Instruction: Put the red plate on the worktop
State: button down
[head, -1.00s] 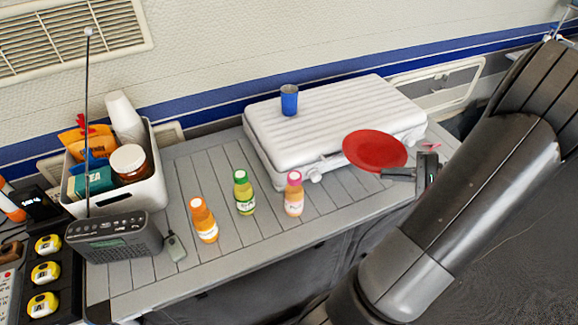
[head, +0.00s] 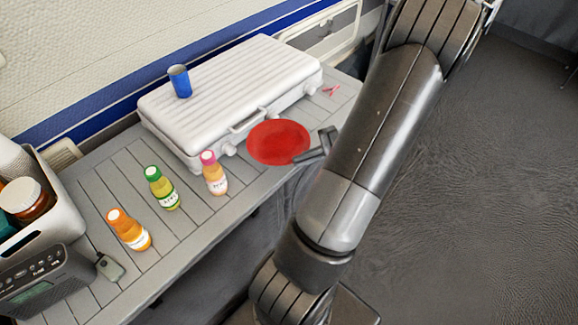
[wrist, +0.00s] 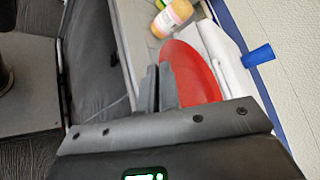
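The red plate (head: 278,143) is at the front right of the worktop (head: 100,190), close to the white case's front side and right of the pink-capped bottle. My gripper (head: 318,152) is at the plate's right edge, shut on its rim. In the wrist view the two grey fingers (wrist: 158,88) are close together at the edge of the plate (wrist: 190,72). The plate looks roughly level and low over the worktop; whether it touches the surface I cannot tell.
A closed white case (head: 235,90) bears a blue cup (head: 179,81). Bottles with orange (head: 128,229), green (head: 161,188) and pink (head: 213,173) caps stand left of the plate. A radio (head: 40,285) and a white bin (head: 50,220) are further left.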

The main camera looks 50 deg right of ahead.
aim_at(291, 168)
jog(key=w+f, duration=0.1)
jog(key=w+a+f, duration=0.1)
jog(key=w, duration=0.1)
jog(key=shift+w, duration=0.15)
jog(key=shift+f, duration=2.1)
jog(key=c, duration=1.9)
grip_release()
jog(key=shift+c, duration=0.2)
jog(key=v, duration=1.2)
